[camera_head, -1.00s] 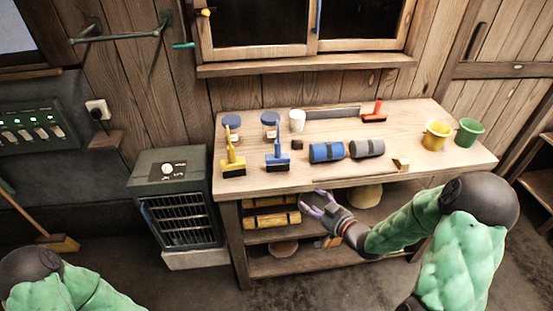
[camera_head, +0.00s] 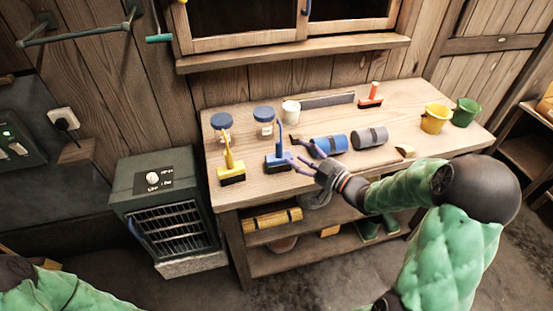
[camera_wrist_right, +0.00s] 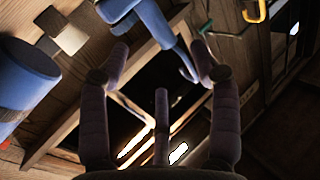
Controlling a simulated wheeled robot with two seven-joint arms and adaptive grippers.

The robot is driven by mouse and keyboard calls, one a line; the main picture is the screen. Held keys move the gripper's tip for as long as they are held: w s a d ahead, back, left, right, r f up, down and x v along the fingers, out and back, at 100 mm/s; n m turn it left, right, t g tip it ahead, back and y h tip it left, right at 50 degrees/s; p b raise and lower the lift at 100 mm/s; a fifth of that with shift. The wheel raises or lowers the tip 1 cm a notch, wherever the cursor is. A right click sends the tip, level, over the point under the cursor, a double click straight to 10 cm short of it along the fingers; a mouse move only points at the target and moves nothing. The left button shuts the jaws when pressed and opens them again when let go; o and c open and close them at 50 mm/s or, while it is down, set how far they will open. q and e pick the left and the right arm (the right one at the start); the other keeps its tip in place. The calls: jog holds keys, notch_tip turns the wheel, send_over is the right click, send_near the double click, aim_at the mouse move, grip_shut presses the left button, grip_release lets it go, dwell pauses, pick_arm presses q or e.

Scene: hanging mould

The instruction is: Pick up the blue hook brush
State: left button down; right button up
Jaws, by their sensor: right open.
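The blue hook brush (camera_head: 278,160) stands on the workbench (camera_head: 395,112), its handle pointing up and its dark bristles down. My right gripper (camera_head: 303,162) is open and empty, just right of the brush, with its fingers pointing left towards it. In the right wrist view, the brush's blue hooked handle (camera_wrist_right: 158,25) shows ahead of the spread fingers of the right gripper (camera_wrist_right: 161,65). I cannot tell whether a finger touches it. Only part of my left arm shows at the lower left; its gripper is out of view.
A yellow brush (camera_head: 231,170) stands left of the blue one. A blue roll (camera_head: 328,147) and a grey roll (camera_head: 370,138) lie to the right. Blue-lidded jars (camera_head: 264,122) and a white cup (camera_head: 291,111) stand behind. A red brush (camera_head: 370,101) and yellow bucket (camera_head: 435,118) are farther right.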

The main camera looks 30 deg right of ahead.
aim_at(281, 144)
jog(key=b+x, duration=0.1)
jog(key=x, duration=0.2)
jog(key=b+x, duration=0.1)
jog(key=x, duration=0.3)
jog(key=shift+a+f, duration=0.1)
jog(key=shift+f, duration=0.15)
jog(key=shift+w+a, duration=0.1)
jog(key=shift+w, duration=0.35)
jog(key=shift+r, duration=0.1)
grip_shut()
